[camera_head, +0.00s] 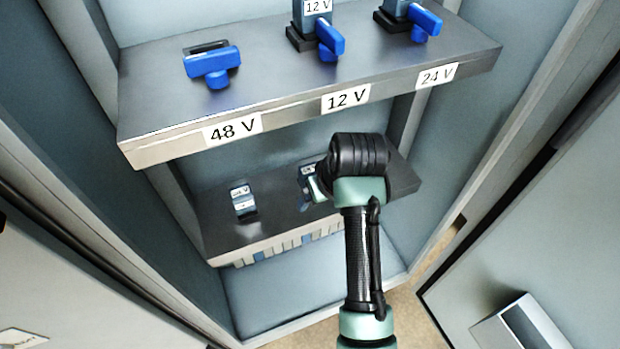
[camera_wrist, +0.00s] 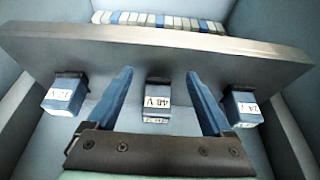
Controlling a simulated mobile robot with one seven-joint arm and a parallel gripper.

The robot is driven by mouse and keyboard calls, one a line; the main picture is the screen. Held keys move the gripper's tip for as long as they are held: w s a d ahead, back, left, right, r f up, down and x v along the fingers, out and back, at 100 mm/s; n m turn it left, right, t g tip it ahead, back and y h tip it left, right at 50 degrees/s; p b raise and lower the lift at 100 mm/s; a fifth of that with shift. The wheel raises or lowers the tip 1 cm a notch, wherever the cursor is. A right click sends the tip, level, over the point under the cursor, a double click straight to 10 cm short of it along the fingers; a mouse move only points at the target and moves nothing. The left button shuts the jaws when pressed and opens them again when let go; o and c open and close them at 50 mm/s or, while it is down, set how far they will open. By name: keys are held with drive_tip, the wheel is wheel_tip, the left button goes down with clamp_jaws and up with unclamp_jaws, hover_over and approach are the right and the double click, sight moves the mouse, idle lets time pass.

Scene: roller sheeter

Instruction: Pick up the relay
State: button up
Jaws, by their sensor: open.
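A relay (camera_wrist: 157,95) labelled 48 V stands at the middle of the lower shelf. In the wrist view it appears between the two blue-grey fingers of my open gripper (camera_wrist: 159,74), with a visible gap on each side. In the head view my wrist covers most of the gripper, and only part of a relay (camera_head: 306,171) shows beside it. A 12 V relay (camera_wrist: 65,94) is at the left in the wrist view. A 24 V relay (camera_wrist: 243,108) is at the right there, and it also shows in the head view (camera_head: 243,202).
The upper shelf (camera_head: 150,95) overhangs the lower shelf (camera_head: 225,232). Its 48 V place has a blue lever (camera_head: 213,63) and no relay. Its 12 V and 24 V places hold relays with blue levers (camera_head: 331,36) (camera_head: 425,20). Cabinet walls stand close on both sides.

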sight(305, 171)
drive_tip(key=shift+w+a+f+b, duration=0.15)
drive_tip(key=shift+w+a+b, duration=0.25)
drive_tip(key=shift+w, duration=0.55)
drive_tip(key=shift+w+a+f+b, duration=0.25)
drive_tip(key=shift+w+a, duration=0.1)
drive_tip(key=shift+w, duration=0.55)
drive_tip(key=shift+w+a+f+b, duration=0.1)
drive_tip(key=shift+w+a+b, duration=0.3)
drive_tip(key=shift+w, duration=0.55)
drive_tip(key=shift+c, duration=0.3)
clamp_jaws()
